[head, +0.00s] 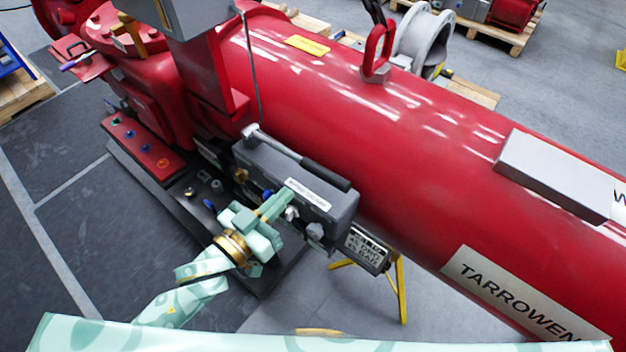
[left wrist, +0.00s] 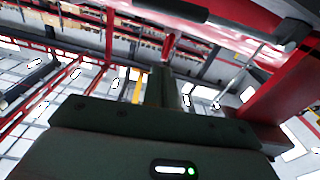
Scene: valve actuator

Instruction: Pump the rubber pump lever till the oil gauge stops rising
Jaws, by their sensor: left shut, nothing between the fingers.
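The pump is a dark grey box (head: 265,162) on the side of the big red cylinder. Its lever lies along the top, with a grey rod (head: 275,146) and a black rubber grip (head: 325,174) at the right end. My left gripper (head: 284,198) is shut and empty, in front of the box, below and to the left of the grip. I cannot tell whether its tips touch the box. In the left wrist view the shut fingers (left wrist: 163,85) point away from the camera. I cannot make out the oil gauge. My right gripper is out of view.
The red cylinder (head: 400,130) fills the space behind the pump. A red panel with coloured knobs (head: 143,150) lies to the left. A small label plate (head: 366,247) and a yellow stand (head: 400,285) are to the right. Dark floor mats (head: 90,230) are clear at left.

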